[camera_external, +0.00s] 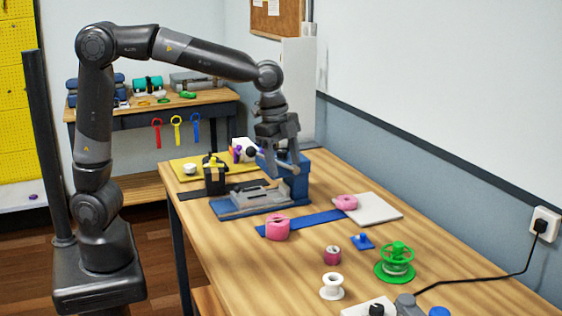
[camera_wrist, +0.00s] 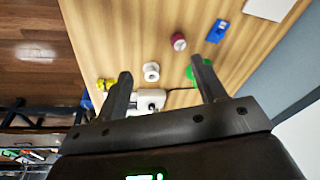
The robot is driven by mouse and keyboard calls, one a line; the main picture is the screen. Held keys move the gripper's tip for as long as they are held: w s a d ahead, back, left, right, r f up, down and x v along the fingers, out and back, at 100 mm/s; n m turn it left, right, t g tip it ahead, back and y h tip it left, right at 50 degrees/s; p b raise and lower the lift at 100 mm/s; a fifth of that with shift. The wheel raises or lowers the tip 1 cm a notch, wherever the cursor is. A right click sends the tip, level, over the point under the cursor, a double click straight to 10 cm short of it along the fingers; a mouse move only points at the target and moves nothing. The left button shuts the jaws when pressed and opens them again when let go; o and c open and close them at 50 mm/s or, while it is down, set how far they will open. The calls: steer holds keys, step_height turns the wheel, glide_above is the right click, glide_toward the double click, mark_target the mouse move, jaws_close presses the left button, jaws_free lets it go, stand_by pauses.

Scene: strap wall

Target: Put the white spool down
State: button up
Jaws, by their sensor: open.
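The white spool (camera_external: 332,287) stands on the wooden table near its front edge, apart from my gripper. In the wrist view the white spool (camera_wrist: 151,71) lies well beyond the fingertips, on bare wood. My gripper (camera_external: 281,158) is over the far part of the table, above the blue and grey fixture. In the wrist view my gripper (camera_wrist: 163,82) has its two fingers wide apart with nothing held between them.
A dark pink spool (camera_external: 332,255), a green reel (camera_external: 397,262) and a blue piece (camera_external: 362,241) stand near the white spool. Pink rolls (camera_external: 277,228) lie farther back. A blue-grey fixture (camera_external: 262,198) stands below my gripper. A black cable (camera_external: 480,280) crosses the right side.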

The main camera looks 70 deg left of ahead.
steer(key=s+a+n+t+y, duration=0.1)
steer(key=s+a+n+t, duration=0.2)
steer(key=s+a+n, duration=1)
steer(key=shift+s+a+f+t, duration=0.15)
steer(key=shift+s+a+t, duration=0.25)
steer(key=shift+s+a, duration=3.45)
steer(key=shift+s+d, duration=0.5)
steer(key=shift+d, duration=0.05)
